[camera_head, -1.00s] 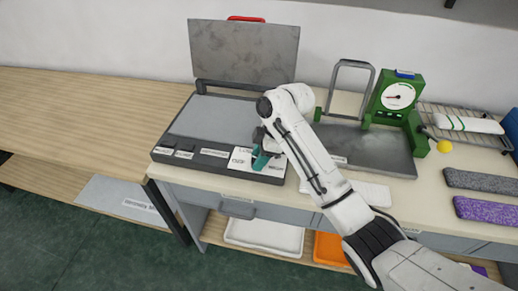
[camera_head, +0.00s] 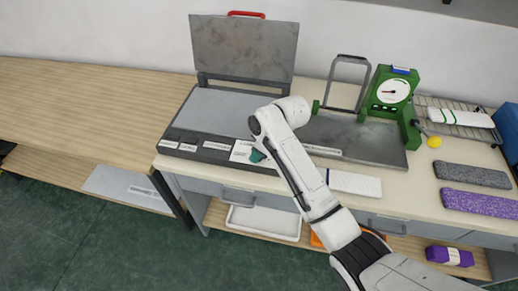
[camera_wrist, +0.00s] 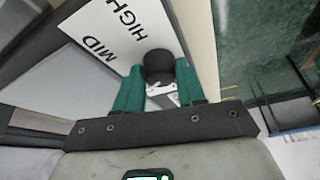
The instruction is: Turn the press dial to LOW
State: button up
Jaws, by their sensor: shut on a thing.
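The open press (camera_head: 218,105) stands on the bench with its lid (camera_head: 243,48) raised. A white label panel (camera_head: 241,151) is at its front right corner. In the wrist view the black round dial (camera_wrist: 158,64) sits on this panel, with "MID" and "HIGH" printed beside it. My gripper (camera_wrist: 160,72) is shut on the dial, one teal finger on each side. In the head view my gripper (camera_head: 257,156) is small at the panel and my arm hides the dial. No "LOW" print is readable, and the dial's pointer setting cannot be told.
Right of the press are a grey metal plate with an upright frame (camera_head: 347,83), a green scale (camera_head: 391,92), a yellow ball (camera_head: 434,141) and a wire rack. Dark and purple knitted strips lie farther right. The bench left of the press is clear.

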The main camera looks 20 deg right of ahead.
jog(key=shift+r, duration=0.1)
jog(key=o, duration=1)
jog(key=v, duration=1)
jog(key=shift+s+r+b, duration=0.15)
jog(key=shift+r+b, duration=0.15)
jog(key=shift+b, duration=0.15)
jog(key=shift+d, duration=0.1)
jog(key=s+f+m, duration=0.2)
jog(key=s+f, duration=0.3)
jog(key=s, duration=0.3)
jog(key=s+d+f+m+g+h, duration=0.1)
jog(key=s+f, duration=0.3)
jog(key=s, duration=0.5)
jog(key=s+f+m, duration=0.3)
jog(key=s+f, duration=0.2)
jog(key=s, duration=0.3)
jog(key=shift+s+d+f+m+g+h, duration=0.2)
jog(key=shift+s+f+m+g+h, duration=0.1)
jog(key=shift+s, duration=0.1)
jog(key=s+d, duration=0.1)
jog(key=s, duration=0.2)
jog(key=s+d+m+h, duration=0.1)
jog(key=s, duration=0.2)
jog(key=s+d+m, duration=0.1)
jog(key=s, duration=0.2)
jog(key=shift+d+f+g, duration=0.15)
jog(key=shift+g, duration=0.25)
